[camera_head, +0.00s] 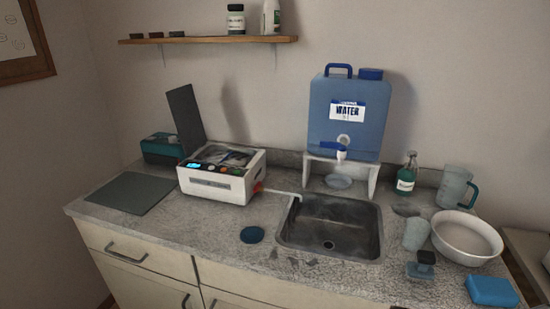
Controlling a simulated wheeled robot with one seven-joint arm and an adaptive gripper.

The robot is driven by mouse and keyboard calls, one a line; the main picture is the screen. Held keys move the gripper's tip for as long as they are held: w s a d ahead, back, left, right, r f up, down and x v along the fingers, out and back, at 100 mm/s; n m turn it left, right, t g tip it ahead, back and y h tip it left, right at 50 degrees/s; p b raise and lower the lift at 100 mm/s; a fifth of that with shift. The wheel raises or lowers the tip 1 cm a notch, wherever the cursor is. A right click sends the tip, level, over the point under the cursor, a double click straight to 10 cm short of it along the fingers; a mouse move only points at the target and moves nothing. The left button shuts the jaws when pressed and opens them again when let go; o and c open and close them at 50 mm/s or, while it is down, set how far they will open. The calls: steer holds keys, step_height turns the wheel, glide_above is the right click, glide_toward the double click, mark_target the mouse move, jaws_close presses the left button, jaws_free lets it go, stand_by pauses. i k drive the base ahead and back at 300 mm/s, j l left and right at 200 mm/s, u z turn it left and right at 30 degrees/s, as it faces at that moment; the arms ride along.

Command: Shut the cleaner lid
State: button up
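The cleaner (215,186) is a white box with a small lit display and several coloured buttons, standing on the counter left of the sink. Its top is open, and the inside looks greyish, with unclear contents. A dark flat panel (186,118), which looks like the cleaner's lid, stands up at the cleaner's back left edge, leaning slightly left. Its hinge is too small to make out. My gripper is not in view.
A blue water container (346,118) stands behind the sink. A shelf (210,40) hangs above.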

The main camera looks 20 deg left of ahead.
mark_target(181, 101)
steer(key=u, duration=1.1)
steer(key=i+j, duration=0.25)
steer(key=i, duration=0.2)
steer(key=i+j+u, duration=0.15)
steer(key=i, duration=0.35)
